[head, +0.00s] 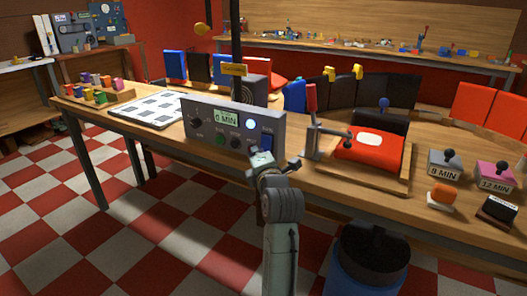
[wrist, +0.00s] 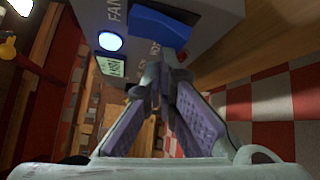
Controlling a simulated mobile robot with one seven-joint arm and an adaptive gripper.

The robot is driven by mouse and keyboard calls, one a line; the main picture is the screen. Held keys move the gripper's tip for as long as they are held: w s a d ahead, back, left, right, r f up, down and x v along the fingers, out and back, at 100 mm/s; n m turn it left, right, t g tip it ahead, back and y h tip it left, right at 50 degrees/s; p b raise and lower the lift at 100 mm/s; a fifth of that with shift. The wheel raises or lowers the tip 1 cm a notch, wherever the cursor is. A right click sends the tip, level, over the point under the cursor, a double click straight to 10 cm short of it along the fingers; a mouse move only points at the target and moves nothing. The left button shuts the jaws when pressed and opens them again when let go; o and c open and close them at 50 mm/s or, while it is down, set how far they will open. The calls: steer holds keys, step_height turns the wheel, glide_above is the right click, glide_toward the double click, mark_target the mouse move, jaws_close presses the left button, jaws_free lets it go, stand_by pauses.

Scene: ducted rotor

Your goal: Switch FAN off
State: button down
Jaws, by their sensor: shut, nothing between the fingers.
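A grey control panel (head: 232,133) stands on the wooden table with a "0 MIN" display (head: 226,118). A round light (head: 250,125) on it glows pale blue; it also shows in the wrist view (wrist: 110,41) near the letters "FAN". A blue switch (head: 266,143) sits at the panel's right end and shows in the wrist view (wrist: 163,24) as a blue block. My gripper (head: 260,157) is shut and empty, just in front of the panel's lower right. Its fingertips (wrist: 165,72) are close to the blue switch; I cannot tell whether they touch it.
A dark grille (head: 248,88) stands behind the panel. Labelled blocks (head: 444,163) stand further right. A blue bin (head: 368,262) is on the floor.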

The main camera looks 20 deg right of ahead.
steer(key=shift+w+d+f, duration=0.25)
steer(key=shift+d, duration=0.1)
stand_by(0.4)
steer(key=shift+a+r, duration=0.1)
stand_by(0.3)
steer(key=shift+s+a+r, duration=0.3)
steer(key=shift+s+a, duration=0.2)
steer(key=shift+a, duration=0.1)
steer(key=shift+s+a+r+p, duration=0.3)
steer(key=shift+s+a+r, duration=0.35)
steer(key=shift+a, duration=0.25)
steer(key=shift+s+a+r+p, duration=0.3)
steer(key=shift+s+a+r, duration=0.1)
steer(key=shift+s+a, duration=0.4)
